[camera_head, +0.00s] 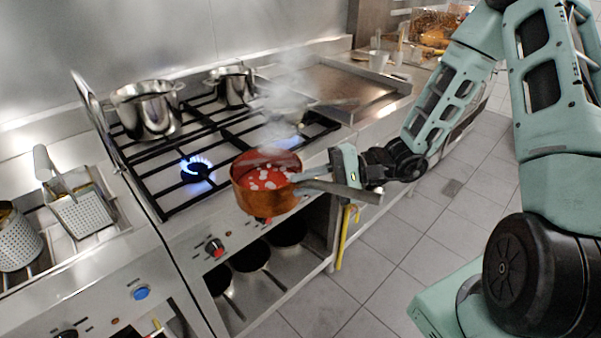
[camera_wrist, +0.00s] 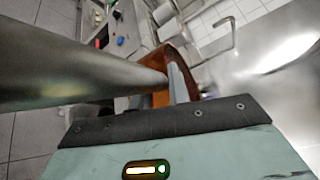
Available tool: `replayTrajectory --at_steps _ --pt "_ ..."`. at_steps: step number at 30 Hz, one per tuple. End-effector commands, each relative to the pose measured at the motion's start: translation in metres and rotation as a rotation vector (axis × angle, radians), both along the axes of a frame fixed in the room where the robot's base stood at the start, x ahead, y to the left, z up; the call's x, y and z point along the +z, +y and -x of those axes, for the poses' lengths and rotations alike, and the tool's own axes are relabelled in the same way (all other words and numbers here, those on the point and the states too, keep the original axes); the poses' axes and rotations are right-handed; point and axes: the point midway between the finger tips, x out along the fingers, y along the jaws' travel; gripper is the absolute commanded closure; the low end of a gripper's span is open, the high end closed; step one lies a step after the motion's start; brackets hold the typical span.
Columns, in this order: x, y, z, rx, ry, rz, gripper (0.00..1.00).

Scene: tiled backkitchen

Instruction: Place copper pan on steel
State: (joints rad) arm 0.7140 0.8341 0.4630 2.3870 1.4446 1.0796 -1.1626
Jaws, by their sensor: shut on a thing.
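The copper pan (camera_head: 262,197) holds red sauce with white bits and steams. It appears in front of the stove's front edge, above the control panel, roughly level. My gripper (camera_head: 312,178) is shut on the pan's long grey handle (camera_head: 345,190), close to the pan's right side. In the wrist view the handle (camera_wrist: 70,75) fills the left and part of the copper wall (camera_wrist: 182,54) shows behind a finger. Bare steel worktop (camera_head: 375,122) lies right of the burners, with a flat steel plate (camera_head: 335,88) behind it.
A lit burner (camera_head: 196,168) is on the black grate left of the pan. Steel pots (camera_head: 148,110) (camera_head: 234,85) and a steaming pan (camera_head: 288,106) stand on the grate's back and right. A fryer basket (camera_head: 82,212) is at left.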

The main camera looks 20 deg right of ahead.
Motion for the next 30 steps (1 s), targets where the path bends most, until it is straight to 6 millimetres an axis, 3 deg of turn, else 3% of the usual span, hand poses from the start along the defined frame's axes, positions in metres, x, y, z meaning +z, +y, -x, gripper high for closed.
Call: replayTrajectory --at_steps 8,21,30 --pt "-0.047 -0.022 0.0 -0.291 0.013 -0.007 1.0" --pt "-0.15 -0.07 -0.006 -0.939 0.008 -0.004 1.0" --pt "-0.2 -0.096 -0.01 -1.263 0.002 -0.002 1.0"
